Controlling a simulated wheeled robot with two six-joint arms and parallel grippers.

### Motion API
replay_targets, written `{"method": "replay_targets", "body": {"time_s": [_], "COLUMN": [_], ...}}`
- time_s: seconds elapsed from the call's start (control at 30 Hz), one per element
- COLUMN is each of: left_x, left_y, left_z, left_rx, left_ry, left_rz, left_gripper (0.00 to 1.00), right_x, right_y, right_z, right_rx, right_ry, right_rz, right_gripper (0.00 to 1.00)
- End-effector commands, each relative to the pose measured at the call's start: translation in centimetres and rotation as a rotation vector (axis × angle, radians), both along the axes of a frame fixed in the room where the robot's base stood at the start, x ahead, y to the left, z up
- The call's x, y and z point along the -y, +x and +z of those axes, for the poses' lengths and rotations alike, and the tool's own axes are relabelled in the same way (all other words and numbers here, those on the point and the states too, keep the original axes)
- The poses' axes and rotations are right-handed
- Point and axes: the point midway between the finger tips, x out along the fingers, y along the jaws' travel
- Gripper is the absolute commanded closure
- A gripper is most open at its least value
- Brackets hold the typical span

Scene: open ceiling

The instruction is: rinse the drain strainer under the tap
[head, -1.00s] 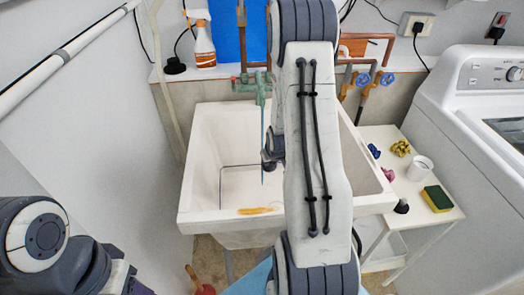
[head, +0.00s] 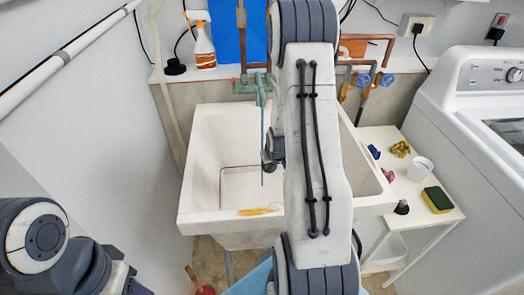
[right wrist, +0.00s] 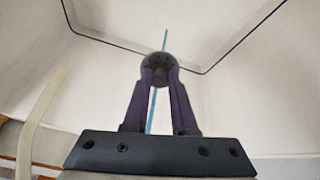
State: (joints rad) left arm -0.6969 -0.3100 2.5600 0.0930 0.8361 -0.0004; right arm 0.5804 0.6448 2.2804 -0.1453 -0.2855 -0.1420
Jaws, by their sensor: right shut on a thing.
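The green tap (head: 258,86) stands at the back of the white sink (head: 205,150), and a thin blue stream of water (head: 262,118) falls from it. My right gripper (right wrist: 160,82) is shut on the dark round drain strainer (right wrist: 160,67). The blue stream shows above and below the strainer in the right wrist view, in line with it. In the head view my right arm hides much of the gripper, and the strainer is at the stream, inside the sink. My left arm is at the lower left; its fingers are cut off by the frame edge.
A yellow-orange object (head: 258,212) lies at the sink's front. The white side table (head: 385,150) at right holds a sponge (head: 437,200), a white cup (head: 420,167) and small coloured items. A spray bottle (head: 203,45) stands on the back ledge. The washing machine (head: 440,105) stands at right.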

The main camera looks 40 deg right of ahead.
Motion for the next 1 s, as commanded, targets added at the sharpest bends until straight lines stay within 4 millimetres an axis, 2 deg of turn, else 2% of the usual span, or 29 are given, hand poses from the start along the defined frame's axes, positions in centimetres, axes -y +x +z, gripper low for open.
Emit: {"method": "replay_targets", "body": {"time_s": [0.37,1.0], "left_x": [0.0,0.0], "left_y": [0.0,0.0], "left_z": [0.3,2.5], "left_rx": [0.000,0.000], "left_ry": [0.000,0.000], "left_rz": [0.000,0.000], "left_gripper": [0.50,0.50], "right_x": [-0.2,-2.3], "right_y": [-0.3,-4.3], "right_z": [0.5,4.0], "right_rx": [0.000,0.000], "right_ry": [0.000,0.000], "right_rz": [0.000,0.000], "right_gripper": [1.00,1.00]}}
